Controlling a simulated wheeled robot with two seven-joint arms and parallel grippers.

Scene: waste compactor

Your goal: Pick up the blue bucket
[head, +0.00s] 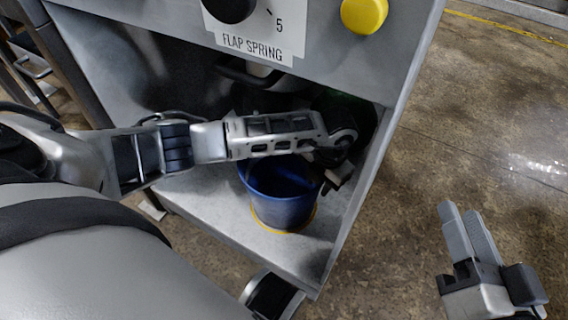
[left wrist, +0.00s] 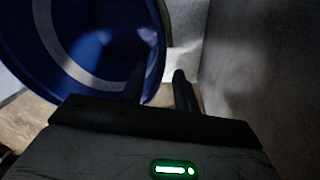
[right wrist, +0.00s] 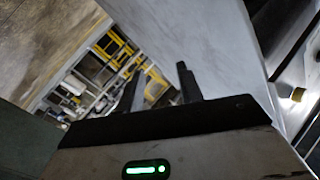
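The blue bucket (head: 281,200) stands upright on the grey floor of the compactor's open bay, and my left forearm covers part of its top. My left gripper (head: 332,184) is at the bucket's right rim. In the left wrist view, the bucket (left wrist: 95,45) fills the upper left, and its rim runs between the two fingers of my left gripper (left wrist: 158,90). The fingers are apart, with space beside the rim. My right gripper (head: 470,232) is outside the bay at the right, empty. The right wrist view shows a gap between its fingers (right wrist: 159,88).
The bay's side wall (head: 362,200) is close to the right of the left gripper. A panel with a yellow button (head: 364,14) and a "FLAP SPRING" dial label (head: 252,48) is above. The concrete floor (head: 480,130) at the right is clear.

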